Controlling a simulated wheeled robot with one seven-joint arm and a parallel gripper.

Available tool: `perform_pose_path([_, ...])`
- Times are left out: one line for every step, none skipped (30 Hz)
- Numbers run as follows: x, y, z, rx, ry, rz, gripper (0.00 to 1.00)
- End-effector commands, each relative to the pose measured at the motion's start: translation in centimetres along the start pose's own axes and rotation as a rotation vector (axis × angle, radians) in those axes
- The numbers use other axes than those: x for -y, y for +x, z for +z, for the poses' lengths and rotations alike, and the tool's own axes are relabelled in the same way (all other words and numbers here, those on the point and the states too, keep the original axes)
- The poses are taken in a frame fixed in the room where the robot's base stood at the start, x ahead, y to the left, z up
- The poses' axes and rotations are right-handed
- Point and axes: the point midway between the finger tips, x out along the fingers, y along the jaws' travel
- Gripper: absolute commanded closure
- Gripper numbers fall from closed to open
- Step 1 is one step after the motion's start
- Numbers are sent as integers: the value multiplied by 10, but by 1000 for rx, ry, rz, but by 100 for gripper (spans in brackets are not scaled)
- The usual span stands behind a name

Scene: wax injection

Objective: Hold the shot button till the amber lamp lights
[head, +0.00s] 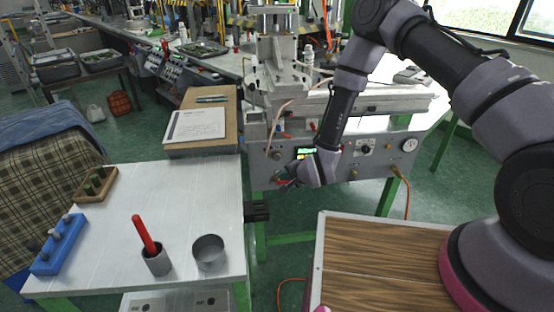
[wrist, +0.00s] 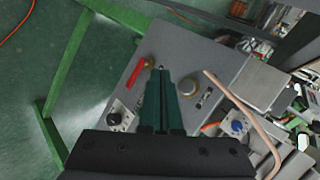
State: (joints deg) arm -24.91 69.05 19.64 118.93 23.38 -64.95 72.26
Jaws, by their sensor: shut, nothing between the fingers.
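The wax injector's grey front panel (head: 375,160) faces me under the machine and also fills the middle of the wrist view (wrist: 190,52). My gripper (head: 286,184) is at the panel's lower left part. In the wrist view its dark green fingers (wrist: 161,72) are shut together with nothing between them, and their tips point at the panel between a red lever (wrist: 135,70) and a round metal knob (wrist: 187,87). I cannot tell whether the tips touch the panel. The shot button is not distinguishable and may be behind the fingertips. A lit amber lamp cannot be made out clearly.
A green-lit display (head: 306,150) and a round gauge (head: 409,145) are on the panel. A white table (head: 190,200) at left bears a metal cup with a red stick (head: 145,235), a round tin (head: 209,252) and a blue rack (head: 60,244). A wooden-topped surface (head: 375,262) is at front right.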

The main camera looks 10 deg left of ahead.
Motion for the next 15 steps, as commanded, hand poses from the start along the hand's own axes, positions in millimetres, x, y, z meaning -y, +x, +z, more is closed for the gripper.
perform_pose_path([4,4,-3,-1,0,-1,100])
perform_pose_path([5,6,-5,-2,-1,-1,100])
perform_pose_path([8,10,-8,-2,-1,-2,100])
perform_pose_path([10,14,-10,-2,-1,-1,100])
perform_pose_path([13,17,-12,-2,-2,-2,100])
perform_pose_path([16,21,-16,-2,-1,-2,100])
perform_pose_path([18,24,-18,-2,-1,-2,100])
perform_pose_path([20,27,-20,-1,-1,-1,100])
perform_pose_path([23,31,-22,-1,-2,-2,100])
perform_pose_path([25,34,-25,-1,-1,-1,100])
perform_pose_path([27,36,-27,-2,-1,-1,100])
perform_pose_path([29,40,-30,-2,1,0,100])
perform_pose_path([30,42,-31,-2,0,0,100])
perform_pose_path([32,44,-33,-2,-1,-1,100])
perform_pose_path([34,47,-34,-1,0,0,100])
